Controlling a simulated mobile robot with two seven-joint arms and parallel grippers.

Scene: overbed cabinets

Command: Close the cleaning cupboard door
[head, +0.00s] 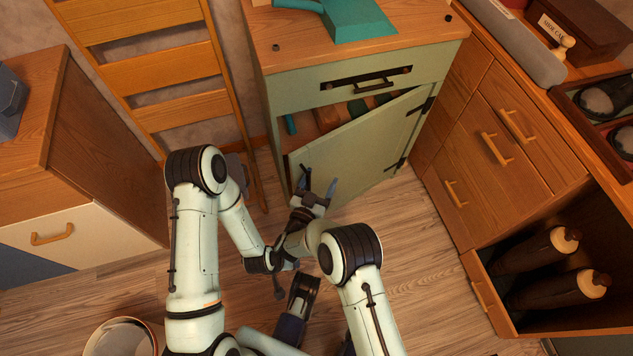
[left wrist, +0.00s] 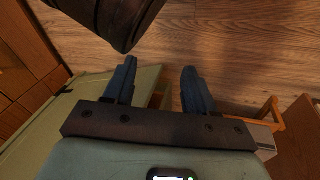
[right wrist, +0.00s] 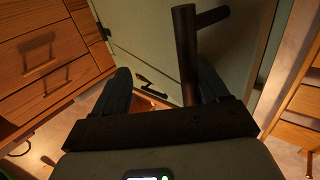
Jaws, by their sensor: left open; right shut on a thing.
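The green cleaning cupboard (head: 283,87) stands at the back middle in the head view. Its door (head: 362,150) is hinged on the right and stands ajar, its free left edge swung out, with a dark gap along the top. My right gripper (head: 318,184) is at the door's outer face near the free edge. In the right wrist view, the dark bar handle (right wrist: 186,55) lies between its fingers, and it is shut on this handle.
Items show inside the cupboard, including a teal one (head: 290,124). A drawer (head: 373,85) above the door is shut. A wooden ladder-like frame (head: 188,108) stands left of the cupboard; wooden drawers (head: 497,150) stand right.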

